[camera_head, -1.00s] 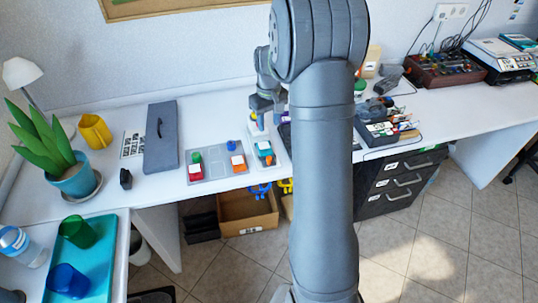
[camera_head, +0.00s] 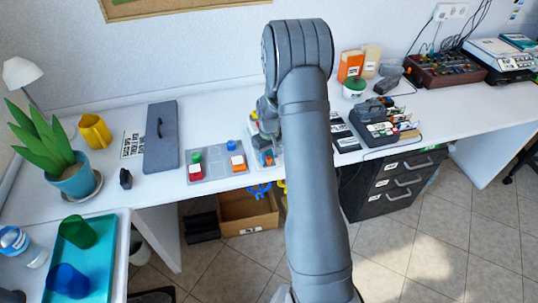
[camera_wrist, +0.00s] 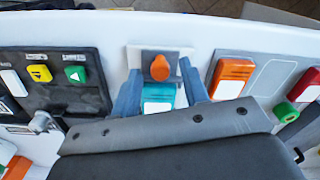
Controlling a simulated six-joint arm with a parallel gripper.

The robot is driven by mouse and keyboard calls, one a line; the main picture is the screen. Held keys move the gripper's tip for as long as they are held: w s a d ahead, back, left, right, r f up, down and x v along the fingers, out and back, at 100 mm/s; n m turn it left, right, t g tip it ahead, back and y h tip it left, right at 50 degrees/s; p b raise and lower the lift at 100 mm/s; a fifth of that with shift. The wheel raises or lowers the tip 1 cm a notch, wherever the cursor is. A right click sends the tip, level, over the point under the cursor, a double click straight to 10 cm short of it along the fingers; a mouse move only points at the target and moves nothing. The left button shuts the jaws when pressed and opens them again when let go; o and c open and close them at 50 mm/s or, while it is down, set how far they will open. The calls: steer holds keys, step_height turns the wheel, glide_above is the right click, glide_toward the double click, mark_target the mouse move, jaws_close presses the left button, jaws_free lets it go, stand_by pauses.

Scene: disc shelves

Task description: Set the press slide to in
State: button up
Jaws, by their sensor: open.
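The press (camera_wrist: 140,58) is a small light fixture with a grey plate, a round orange knob (camera_wrist: 160,68) and a teal block with a white top (camera_wrist: 157,98). It seems that the knob belongs to the slide, but I cannot tell its exact position. My gripper (camera_wrist: 160,70) is open, its two blue-grey fingers on either side of the teal block and the knob. Whether they touch is unclear. In the head view the press (camera_head: 267,158) is partly hidden behind my arm.
A grey tray (camera_head: 213,173) with red, green, blue and orange pieces sits beside the press. On its other side is a black panel (camera_wrist: 62,92) with yellow and green buttons. A dark grey case (camera_head: 161,140) lies farther left. The table front edge is close.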

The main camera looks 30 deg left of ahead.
jaws_close()
steer(key=shift+w+a, duration=2.8)
steer(key=shift+a, duration=0.05)
jaws_free()
step_height(320, 180, up, 18)
steer(key=shift+f, duration=0.25)
